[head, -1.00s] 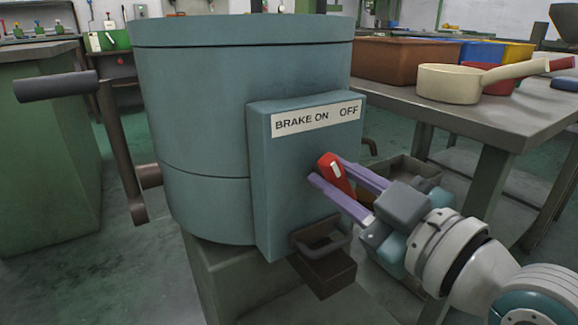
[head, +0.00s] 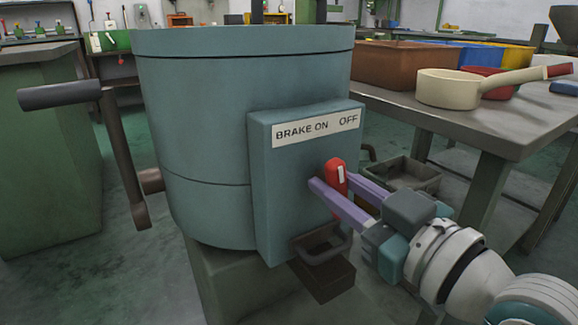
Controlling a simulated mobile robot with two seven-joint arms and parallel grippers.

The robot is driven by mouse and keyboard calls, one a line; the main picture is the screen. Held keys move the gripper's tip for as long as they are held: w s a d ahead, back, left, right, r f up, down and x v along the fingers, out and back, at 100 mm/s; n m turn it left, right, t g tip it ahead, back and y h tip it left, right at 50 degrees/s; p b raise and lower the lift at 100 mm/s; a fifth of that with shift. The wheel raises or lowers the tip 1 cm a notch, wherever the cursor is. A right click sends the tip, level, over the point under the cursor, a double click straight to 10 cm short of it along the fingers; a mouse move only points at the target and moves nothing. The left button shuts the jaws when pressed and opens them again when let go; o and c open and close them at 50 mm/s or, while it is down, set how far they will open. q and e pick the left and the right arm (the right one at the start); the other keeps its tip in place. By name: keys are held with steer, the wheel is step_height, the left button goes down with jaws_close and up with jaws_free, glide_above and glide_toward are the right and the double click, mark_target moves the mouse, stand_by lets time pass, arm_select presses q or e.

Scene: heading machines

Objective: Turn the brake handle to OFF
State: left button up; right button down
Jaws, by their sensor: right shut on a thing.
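The red brake handle (head: 335,176) sits on the front of the blue-green box (head: 290,195) on the drum. It stands close to upright, and a white mark shows near its top. A white label (head: 316,128) above it reads BRAKE ON at left and OFF at right. My right gripper (head: 334,182) comes in from the lower right and is shut on the handle, with one purple finger on each side. The handle's lower part is partly hidden by the near finger. My left gripper is not in view.
A crank handle (head: 60,92) sticks out at the drum's left. A metal table (head: 480,122) at right bears a cream pan (head: 448,89) and several bins. A small open tray (head: 322,245) is below the box, and a grey crate (head: 402,178) is behind my right gripper.

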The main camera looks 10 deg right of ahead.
steer(key=m, duration=0.2)
steer(key=shift+d+r+m+p, duration=0.1)
steer(key=shift+m+p, duration=0.25)
steer(key=shift+m, duration=0.05)
steer(key=m, duration=0.2)
steer(key=shift+m, duration=0.3)
steer(key=m, duration=0.3)
steer(key=shift+w+d+m, duration=0.1)
steer(key=shift+d+m, duration=0.05)
steer(key=shift+m, duration=0.55)
steer(key=c, duration=0.7)
jaws_free()
